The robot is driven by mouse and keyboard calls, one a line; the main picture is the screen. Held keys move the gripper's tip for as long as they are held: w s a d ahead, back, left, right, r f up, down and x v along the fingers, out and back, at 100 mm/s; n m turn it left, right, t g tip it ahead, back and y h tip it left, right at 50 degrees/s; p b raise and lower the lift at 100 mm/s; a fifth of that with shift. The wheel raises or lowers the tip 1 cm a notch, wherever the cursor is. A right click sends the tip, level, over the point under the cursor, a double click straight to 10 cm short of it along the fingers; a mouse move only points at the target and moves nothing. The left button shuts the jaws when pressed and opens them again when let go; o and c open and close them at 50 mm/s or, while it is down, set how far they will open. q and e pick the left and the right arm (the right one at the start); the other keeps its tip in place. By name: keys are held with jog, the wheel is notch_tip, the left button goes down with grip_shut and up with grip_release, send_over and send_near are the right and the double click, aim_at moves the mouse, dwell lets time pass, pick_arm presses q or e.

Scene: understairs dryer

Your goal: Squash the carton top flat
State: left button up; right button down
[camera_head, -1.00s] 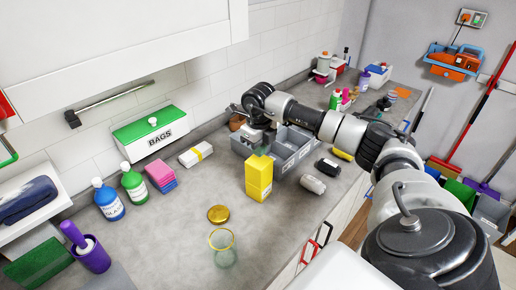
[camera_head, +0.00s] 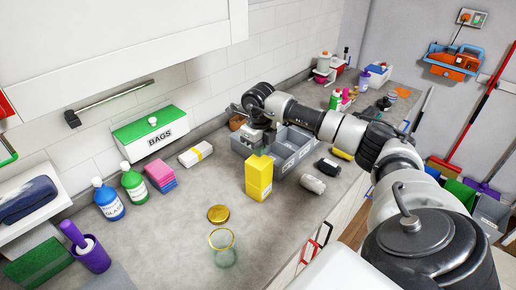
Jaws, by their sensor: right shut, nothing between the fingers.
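A yellow carton (camera_head: 259,178) stands upright on the grey worktop, in front of the grey divided bin (camera_head: 292,153). Its top looks roughly level, but the view is too small to tell how its flaps lie. My right arm reaches in from the right, over the bin. My right gripper (camera_head: 257,125) is at the bin's far left part, behind and above the carton and apart from it. It is shut and empty, and its fingertips are partly hidden by my wrist. My left gripper is out of view.
A glass jar (camera_head: 223,250) and a gold lid (camera_head: 218,214) lie in front of the carton. A clear-grey jar (camera_head: 313,184) stands to its right. Bottles (camera_head: 109,200), sponges (camera_head: 161,176) and a bags box (camera_head: 150,132) are at the left. Worktop left of the carton is free.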

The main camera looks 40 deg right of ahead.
aim_at(259, 168)
jog(key=shift+f+b, duration=2.8)
jog(key=shift+f, duration=1.3)
jog(key=shift+r, duration=0.15)
notch_tip(259, 168, up, 14)
jog(key=p, duration=1)
jog(key=shift+r, duration=0.2)
jog(key=shift+f, duration=0.1)
